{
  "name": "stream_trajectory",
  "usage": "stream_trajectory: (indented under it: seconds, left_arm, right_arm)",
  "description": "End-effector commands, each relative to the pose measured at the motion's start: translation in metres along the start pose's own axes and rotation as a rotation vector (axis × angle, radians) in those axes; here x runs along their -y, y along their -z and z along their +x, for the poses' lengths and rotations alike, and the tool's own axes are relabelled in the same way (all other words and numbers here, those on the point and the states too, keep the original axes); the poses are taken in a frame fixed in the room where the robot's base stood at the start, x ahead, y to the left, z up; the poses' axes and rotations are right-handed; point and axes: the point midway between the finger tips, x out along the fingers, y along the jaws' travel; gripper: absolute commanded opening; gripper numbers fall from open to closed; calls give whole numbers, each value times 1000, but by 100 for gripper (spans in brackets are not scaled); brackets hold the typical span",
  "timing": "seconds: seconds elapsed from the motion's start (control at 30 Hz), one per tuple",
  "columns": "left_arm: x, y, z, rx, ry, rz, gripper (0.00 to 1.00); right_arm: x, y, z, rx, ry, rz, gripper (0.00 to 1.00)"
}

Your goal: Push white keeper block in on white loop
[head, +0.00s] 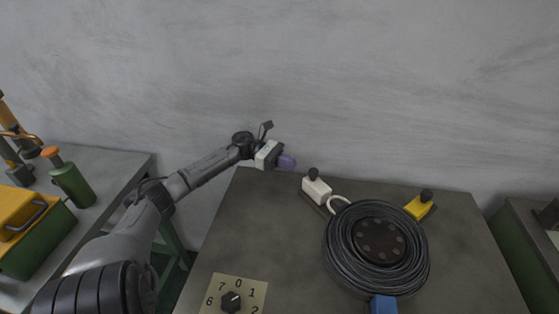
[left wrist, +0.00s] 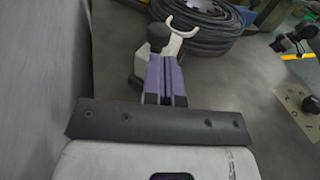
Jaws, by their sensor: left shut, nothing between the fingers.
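The white keeper block (head: 316,190) has a black knob on top and sits near the back edge of the table. The white loop (head: 338,204) is beside it on the right, next to the coil. My left gripper (head: 287,162), with purple fingers, is shut and empty, to the left of and behind the block in the head view. In the left wrist view the fingers (left wrist: 166,78) partly hide the white block (left wrist: 138,72), and the white loop (left wrist: 184,27) shows beyond its knob. I cannot tell whether the fingers touch the block. My right gripper is not in view.
A coil of black cable (head: 340,254) lies on the dark table (head: 270,225). A yellow block (head: 417,208) with a black knob is behind it, a blue block (head: 383,305) in front. A numbered dial plate (head: 255,293) is at the front left. A wall stands behind.

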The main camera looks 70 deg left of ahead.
Motion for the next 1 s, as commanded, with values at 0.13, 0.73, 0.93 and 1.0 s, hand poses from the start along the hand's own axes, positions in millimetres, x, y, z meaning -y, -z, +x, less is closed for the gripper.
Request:
stream_trajectory:
  seconds: [0.13, 0.73, 0.93, 1.0]
  left_arm:
    - [0, 0, 20, 1, 1, 1, 0]
    - [0, 0, 41, 0, -1, -1, 0]
    - [9, -2, 57, 3, 3, -2, 0]
    - [15, -3, 70, 3, 3, -2, 0]
  right_arm:
    - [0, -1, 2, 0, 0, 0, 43]
    - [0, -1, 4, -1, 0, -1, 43]
    - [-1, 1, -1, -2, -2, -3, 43]
    - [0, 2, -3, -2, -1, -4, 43]
